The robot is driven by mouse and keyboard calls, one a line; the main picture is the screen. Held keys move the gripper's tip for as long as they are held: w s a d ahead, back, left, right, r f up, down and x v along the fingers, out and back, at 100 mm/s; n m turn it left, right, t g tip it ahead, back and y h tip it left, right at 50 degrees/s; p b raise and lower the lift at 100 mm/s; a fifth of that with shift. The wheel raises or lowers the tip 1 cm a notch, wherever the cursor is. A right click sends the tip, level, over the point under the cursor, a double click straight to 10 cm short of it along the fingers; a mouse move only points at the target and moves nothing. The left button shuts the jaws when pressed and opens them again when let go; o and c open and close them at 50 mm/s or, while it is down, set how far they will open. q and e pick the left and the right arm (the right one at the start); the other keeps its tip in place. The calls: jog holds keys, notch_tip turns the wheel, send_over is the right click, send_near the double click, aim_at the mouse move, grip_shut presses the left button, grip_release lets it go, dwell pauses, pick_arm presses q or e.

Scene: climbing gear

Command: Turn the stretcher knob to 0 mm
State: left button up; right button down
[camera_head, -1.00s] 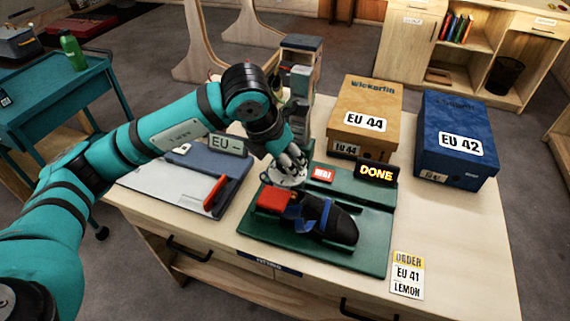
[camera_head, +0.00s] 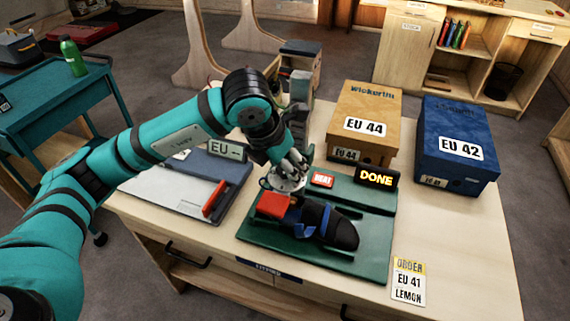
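A green stretcher base (camera_head: 262,237) lies on the wooden table. A black climbing shoe with blue straps (camera_head: 330,228) lies on it, with a red block (camera_head: 272,205) at the shoe's left end. A pale round dial (camera_head: 284,183), which looks like the knob, sits at the base's back left. My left gripper (camera_head: 290,172) reaches down onto the dial from above. Its fingers cover much of the dial, and I cannot tell whether they are closed on it. The dial's marks are not readable. My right gripper is not in view.
An orange EU 44 box (camera_head: 368,105) and a blue EU 42 box (camera_head: 458,125) stand at the back right. A grey measuring board (camera_head: 165,187) with a red slider and EU display lies left. An order card (camera_head: 408,280) reads EU 41 LEMON.

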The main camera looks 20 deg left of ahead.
pick_arm(q)
jog(key=v, duration=1.2)
